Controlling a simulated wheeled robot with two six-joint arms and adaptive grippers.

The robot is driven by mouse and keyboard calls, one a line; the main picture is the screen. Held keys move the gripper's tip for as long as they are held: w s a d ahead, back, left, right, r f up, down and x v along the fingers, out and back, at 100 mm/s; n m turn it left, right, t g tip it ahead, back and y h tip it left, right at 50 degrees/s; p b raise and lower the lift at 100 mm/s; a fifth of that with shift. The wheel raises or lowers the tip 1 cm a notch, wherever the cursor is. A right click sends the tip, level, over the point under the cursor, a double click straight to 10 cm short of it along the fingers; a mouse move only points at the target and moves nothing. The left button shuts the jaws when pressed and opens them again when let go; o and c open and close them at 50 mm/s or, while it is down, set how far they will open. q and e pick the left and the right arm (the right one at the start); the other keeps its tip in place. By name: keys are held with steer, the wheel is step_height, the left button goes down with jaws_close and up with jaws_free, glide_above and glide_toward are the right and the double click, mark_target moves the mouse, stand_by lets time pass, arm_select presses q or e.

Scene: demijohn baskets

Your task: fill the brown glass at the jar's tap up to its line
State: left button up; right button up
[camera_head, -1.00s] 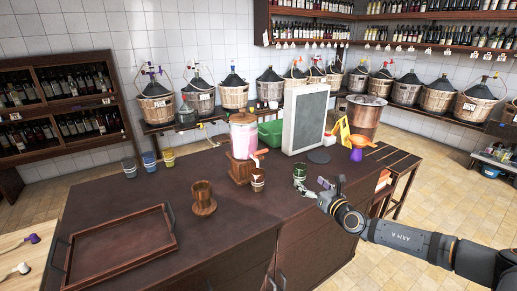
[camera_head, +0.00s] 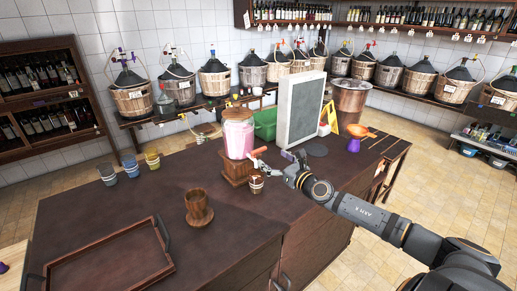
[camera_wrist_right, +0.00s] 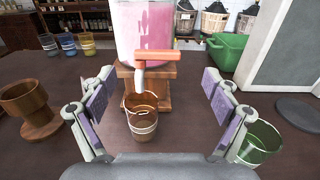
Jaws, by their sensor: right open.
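The glass jar (camera_head: 238,138) of pink liquid stands on a wooden stand. Its orange-handled tap (camera_head: 257,152) shows close up in the wrist view (camera_wrist_right: 158,56), with a pale spout. The brown glass (camera_head: 256,183) stands upright on the counter in front of the stand. In the wrist view the brown glass (camera_wrist_right: 142,124) is below the spout, with a pale line around it; I see no pink liquid in it. My right gripper (camera_head: 284,163) is open and empty; in the wrist view its purple-padded fingers are apart on both sides of the tap and glass. My left gripper is not in view.
A green glass (camera_wrist_right: 259,144) stands just right of my right gripper. A wooden cup (camera_head: 198,208) and an empty tray (camera_head: 63,262) are on the left of the counter. Several coloured glasses (camera_head: 131,165) stand at the back left. A grey board (camera_head: 299,110) stands behind my right gripper.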

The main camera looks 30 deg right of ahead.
mark_target(260, 150)
steer(key=w+p, duration=0.1)
steer(key=w, duration=0.1)
steer(key=w+p, duration=0.1)
steer(key=w, duration=0.1)
steer(key=w+a+p, duration=0.1)
steer(key=w, duration=0.2)
steer(key=shift+r, duration=0.1)
steer(key=shift+w, duration=0.5)
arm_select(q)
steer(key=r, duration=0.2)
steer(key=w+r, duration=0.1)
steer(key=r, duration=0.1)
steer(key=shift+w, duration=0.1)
